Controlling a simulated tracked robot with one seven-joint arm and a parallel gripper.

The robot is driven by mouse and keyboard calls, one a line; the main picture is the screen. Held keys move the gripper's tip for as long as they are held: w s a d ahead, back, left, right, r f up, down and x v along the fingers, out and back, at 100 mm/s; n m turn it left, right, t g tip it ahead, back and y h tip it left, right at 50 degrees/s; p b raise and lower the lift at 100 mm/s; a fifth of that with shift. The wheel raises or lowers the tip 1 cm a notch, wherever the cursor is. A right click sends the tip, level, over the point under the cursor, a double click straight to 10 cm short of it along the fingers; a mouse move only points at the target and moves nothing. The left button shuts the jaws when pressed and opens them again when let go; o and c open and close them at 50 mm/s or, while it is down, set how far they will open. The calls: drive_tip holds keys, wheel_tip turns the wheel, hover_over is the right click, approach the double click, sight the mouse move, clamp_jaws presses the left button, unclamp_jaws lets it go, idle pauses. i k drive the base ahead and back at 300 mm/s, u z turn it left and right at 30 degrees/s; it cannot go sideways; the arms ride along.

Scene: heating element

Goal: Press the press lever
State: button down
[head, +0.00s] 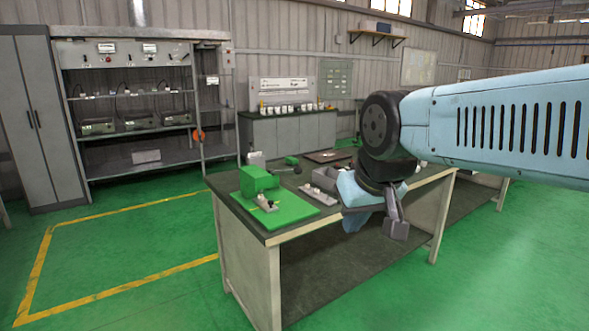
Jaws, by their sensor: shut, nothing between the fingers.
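A green press (258,180) stands on a green base plate (290,209) at the left end of the dark-topped workbench (270,236). A dark rod with a green end (291,161) shows just behind and right of the press. It looks like the press lever, but it is too small to be sure how it joins the press. My gripper (397,229) hangs in front of the bench's front edge, right of the press and well apart from it. It points down, is shut and holds nothing.
Small metal fixtures (267,202) sit on the green plate. A grey box (325,179) stands on the bench between the plate and my arm. A tall cabinet (40,115) and shelving (140,170) line the back left. The green floor left of the bench is clear.

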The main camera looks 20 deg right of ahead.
sight(297, 171)
drive_tip(key=k, duration=0.75)
drive_tip(key=z, duration=0.35)
drive_tip(key=i, duration=2)
drive_tip(key=u, duration=0.35)
